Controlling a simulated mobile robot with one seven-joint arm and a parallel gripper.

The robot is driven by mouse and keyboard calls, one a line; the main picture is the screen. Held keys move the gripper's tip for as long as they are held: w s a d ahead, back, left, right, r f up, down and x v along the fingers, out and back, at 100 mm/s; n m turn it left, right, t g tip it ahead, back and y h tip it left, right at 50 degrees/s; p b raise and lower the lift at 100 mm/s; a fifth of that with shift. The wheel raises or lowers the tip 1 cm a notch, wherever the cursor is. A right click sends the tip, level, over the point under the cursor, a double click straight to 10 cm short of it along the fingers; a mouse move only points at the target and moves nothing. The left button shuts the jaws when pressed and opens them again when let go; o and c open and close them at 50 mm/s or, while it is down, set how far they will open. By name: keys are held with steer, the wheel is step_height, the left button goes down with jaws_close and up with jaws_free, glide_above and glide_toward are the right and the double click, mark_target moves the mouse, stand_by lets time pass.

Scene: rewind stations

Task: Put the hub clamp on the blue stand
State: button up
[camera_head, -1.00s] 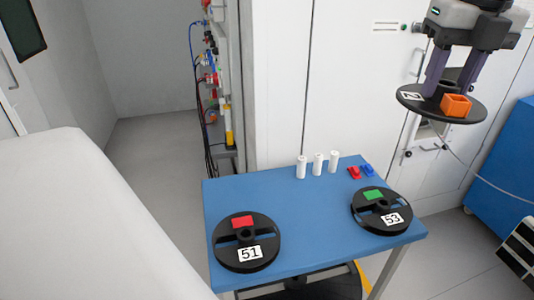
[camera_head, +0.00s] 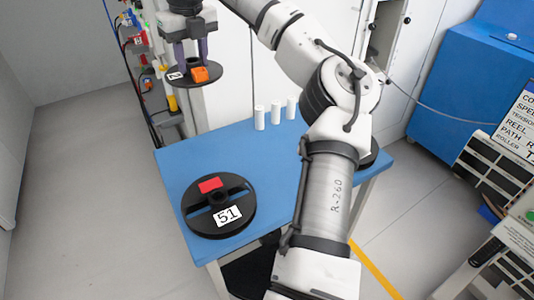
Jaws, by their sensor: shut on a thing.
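My gripper (camera_head: 191,64) is shut, its two purple fingers pointing down at the middle of a black disc (camera_head: 187,82). The disc carries an orange block (camera_head: 200,75) and a white label. It is held roughly level, seen above and behind the back left corner of the blue-topped table (camera_head: 180,160), which I take as the blue stand. A similar black disc marked 51 (camera_head: 238,195), with a red block, lies at the table's front left. I cannot tell for sure which part is called the hub clamp; the grip on the hub is partly hidden.
Three white cylinders (camera_head: 276,114) stand at the table's back edge. My arm crosses the table's right side, hiding most of another black disc (camera_head: 369,159). The table's middle top is bare. A cable rack (camera_head: 140,60) stands behind left; a blue cabinet (camera_head: 480,80) is at right.

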steer(key=a+f, duration=0.1)
steer(key=f, duration=0.6)
steer(key=w+f, duration=0.1)
steer(key=f, duration=0.6)
steer(key=w+a+f+p, duration=0.1)
steer(key=f, duration=0.6)
steer(key=shift+w+a, duration=0.1)
steer(key=shift+a, duration=0.2)
steer(key=shift+f+p, duration=0.3)
steer(key=shift+f, duration=2.3)
steer(key=shift+f, duration=0.2)
steer(key=o, duration=1.2)
steer(key=shift+r, duration=0.15)
steer(key=r, duration=0.4)
steer(key=r+b, duration=0.1)
steer(key=r, duration=0.3)
steer(key=s+d+r, duration=0.1)
steer(key=r, duration=0.3)
steer(key=shift+b, duration=0.35)
